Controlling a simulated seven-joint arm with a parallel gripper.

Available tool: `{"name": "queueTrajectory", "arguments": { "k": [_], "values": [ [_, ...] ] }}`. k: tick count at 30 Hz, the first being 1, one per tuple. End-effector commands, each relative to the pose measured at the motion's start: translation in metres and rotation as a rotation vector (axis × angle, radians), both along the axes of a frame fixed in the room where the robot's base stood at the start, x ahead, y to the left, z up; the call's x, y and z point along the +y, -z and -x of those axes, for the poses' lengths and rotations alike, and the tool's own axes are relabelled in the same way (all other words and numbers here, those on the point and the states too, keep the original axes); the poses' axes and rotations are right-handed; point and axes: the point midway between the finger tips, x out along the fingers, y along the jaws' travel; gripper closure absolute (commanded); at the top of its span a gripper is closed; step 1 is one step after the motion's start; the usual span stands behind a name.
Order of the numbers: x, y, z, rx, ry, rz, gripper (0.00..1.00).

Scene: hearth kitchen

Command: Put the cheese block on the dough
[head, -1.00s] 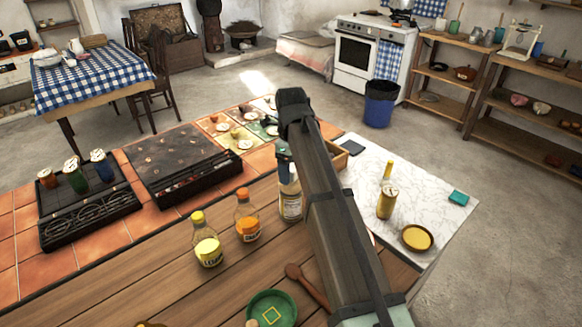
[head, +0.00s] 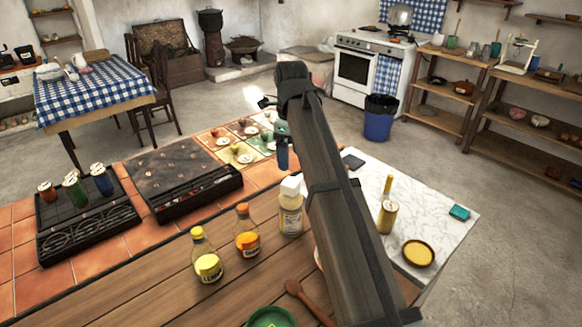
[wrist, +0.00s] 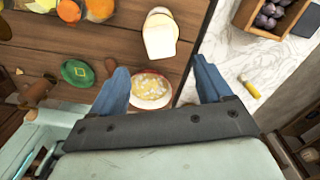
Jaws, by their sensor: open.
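My gripper (wrist: 162,88) is open and empty. Its two blue fingers stand apart in the wrist view, and one blue fingertip shows in the head view (head: 283,148). A red-and-white rimmed plate (wrist: 170,101) with a round yellow, pale-flecked food (wrist: 150,89) lies below, between the fingers in the picture; it may be the dough. In the head view my arm hides most of it. I cannot clearly pick out the cheese block. A small yellow piece (wrist: 18,71) lies at the left edge of the wrist view, too small to tell.
A white-capped bottle (head: 291,217) stands beside an orange-capped bottle (head: 247,235) and a yellow-capped one (head: 206,262).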

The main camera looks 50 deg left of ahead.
Motion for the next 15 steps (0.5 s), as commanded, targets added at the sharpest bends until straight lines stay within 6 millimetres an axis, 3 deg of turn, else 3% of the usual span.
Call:
{"name": "queueTrajectory", "arguments": {
  "k": [6,15],
  "values": [
    [0.001,-0.020,0.000,0.000,0.000,0.000,0.21],
    [0.000,-0.023,0.000,0.000,0.000,0.000,0.21]
  ]
}}
